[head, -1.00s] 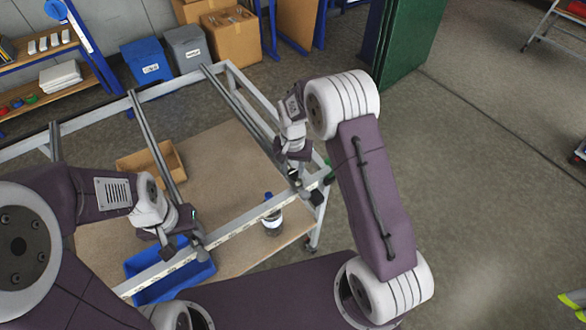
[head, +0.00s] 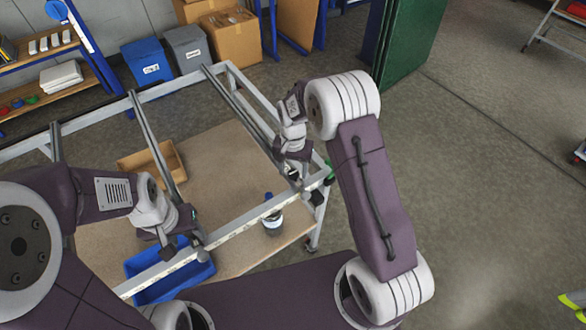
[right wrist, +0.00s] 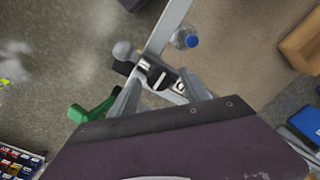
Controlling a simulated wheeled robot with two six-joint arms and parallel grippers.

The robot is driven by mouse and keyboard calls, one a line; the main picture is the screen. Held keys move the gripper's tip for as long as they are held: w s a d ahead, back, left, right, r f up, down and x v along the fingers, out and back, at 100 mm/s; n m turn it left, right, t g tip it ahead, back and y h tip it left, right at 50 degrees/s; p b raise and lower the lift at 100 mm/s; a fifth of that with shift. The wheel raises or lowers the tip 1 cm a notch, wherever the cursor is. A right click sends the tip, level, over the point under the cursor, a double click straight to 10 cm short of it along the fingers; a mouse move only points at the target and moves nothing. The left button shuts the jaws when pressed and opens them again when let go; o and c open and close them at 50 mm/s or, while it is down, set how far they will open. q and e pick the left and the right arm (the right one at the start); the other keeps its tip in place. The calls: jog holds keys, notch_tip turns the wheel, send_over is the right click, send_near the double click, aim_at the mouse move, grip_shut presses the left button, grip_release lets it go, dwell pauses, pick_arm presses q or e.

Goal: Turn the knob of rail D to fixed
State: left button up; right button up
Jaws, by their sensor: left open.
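Rail D (head: 250,112), the right-hand rail of the grey frame, runs to the front bar. In the right wrist view, the letter D on its label (right wrist: 180,86) partly shows. A dark round knob with a light stripe (right wrist: 157,76) sits beside it at the rail end. My right gripper (right wrist: 160,90) has its fingers apart, one on each side of the knob, with gaps visible; contact cannot be told. In the head view, my right gripper (head: 294,174) hides the knob. My left gripper (head: 184,248) is open at the front end of the middle rail (head: 150,140).
A blue bin (head: 170,275), a cardboard box (head: 150,160) and a bottle (head: 272,216) stand on the board below the frame. A green part (right wrist: 92,108) is close to my right gripper. Open floor lies to the right.

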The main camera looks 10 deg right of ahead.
aim_at(293, 172)
notch_tip(293, 172, up, 9)
jog(key=b, duration=0.1)
dwell(0.6)
